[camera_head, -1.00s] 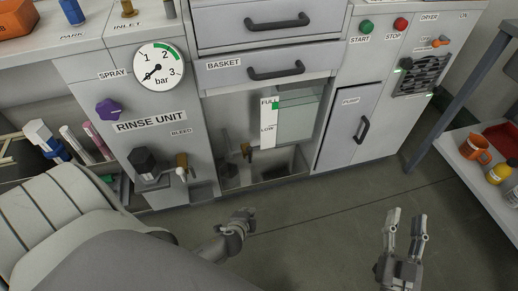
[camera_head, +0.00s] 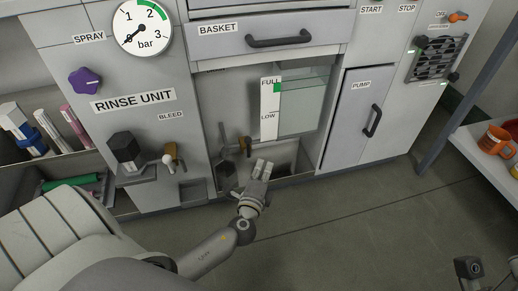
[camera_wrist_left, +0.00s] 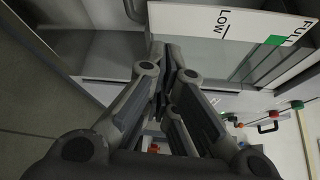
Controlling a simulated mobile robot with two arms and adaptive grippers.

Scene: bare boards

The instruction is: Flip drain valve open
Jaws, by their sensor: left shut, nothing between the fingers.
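My left gripper (camera_head: 263,168) is at the mouth of this recess, just right of and below the fitting. Its fingers are shut and empty. In the left wrist view the fingers (camera_wrist_left: 166,62) meet, pointing at the recess under the level scale; the fitting is not clear there. My right gripper (camera_head: 488,266) shows only partly at the bottom right, so its jaws cannot be judged.
The clear tank (camera_head: 306,100) with its FULL/LOW scale (camera_head: 270,110) hangs above the recess. The bleed valve (camera_head: 170,156) and black knob (camera_head: 124,150) are on the left panel. The pump door (camera_head: 352,120) is shut. The floor (camera_head: 340,230) in front is clear.

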